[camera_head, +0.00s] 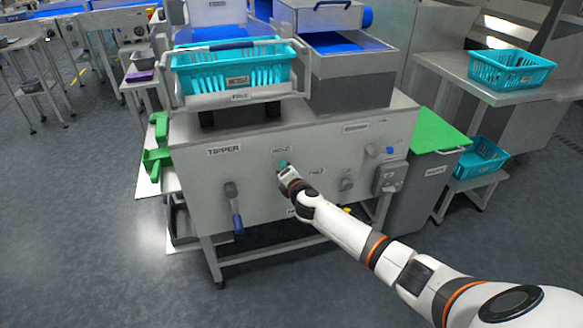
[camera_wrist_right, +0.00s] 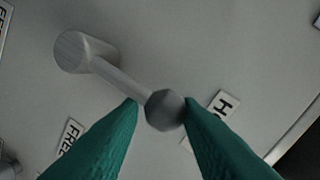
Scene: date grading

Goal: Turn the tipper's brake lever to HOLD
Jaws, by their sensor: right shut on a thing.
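The grey tipper panel (camera_head: 235,170) carries the TIPPER sign (camera_head: 224,151) at its upper left. In the right wrist view the brake lever (camera_wrist_right: 120,78) runs from a round hub (camera_wrist_right: 80,52) to a dark faceted knob (camera_wrist_right: 165,110). My right gripper (camera_head: 284,165) is shut on the knob; its green fingertips (camera_wrist_right: 162,104) sit on either side of it. The HOLD label (camera_wrist_right: 222,106) is close beside the knob, and a FREE label (camera_wrist_right: 70,136) is farther left. The HOLD label (camera_head: 282,149) also shows just above my gripper in the head view. The lever is mostly hidden there. My left gripper is out of view.
A blue-handled lever (camera_head: 236,222) hangs at the panel's left. A grey switch box (camera_head: 390,177) and a blue knob (camera_head: 390,150) are at the right. A teal crate (camera_head: 235,72) sits on top. The floor in front is clear.

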